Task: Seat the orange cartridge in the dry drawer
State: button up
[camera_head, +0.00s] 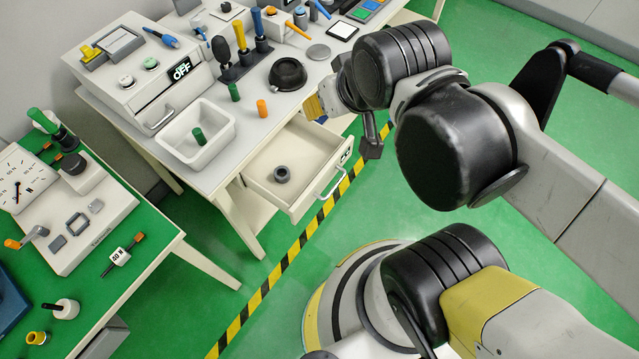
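The orange cartridge (262,108) is a small cylinder standing upright on the white bench top, right of a white bin. Below it, an open drawer (312,205) sticks out from the bench front. A dark grey ring-shaped holder (282,174) sits on its floor, and its centre looks empty. A small dark label (345,157) is on the drawer front, too small to read surely. My gripper (350,125) is above the bench's right front edge, right of the cartridge and apart from it. One dark finger points down; the other is not clearly seen.
A white bin (196,121) holds a green cylinder; another green cylinder (234,92) and a black round dish (287,73) stand near the cartridge. A white box with an OFF display (181,70) is at the back left. A green-topped table (150,225) stands at left.

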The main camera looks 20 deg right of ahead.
aim_at(293, 170)
jog(key=i+l+u, duration=0.15)
jog(key=u, duration=0.3)
jog(key=i+l+u, duration=0.1)
jog(key=l+u, duration=0.15)
jog(key=u, duration=0.25)
jog(key=i+l+u, duration=0.1)
jog(key=l+u, duration=0.15)
jog(key=u, duration=0.2)
jog(key=l+u, duration=0.3)
jog(key=u, duration=0.15)
jog(key=l+u, duration=0.25)
jog(key=u, duration=0.25)
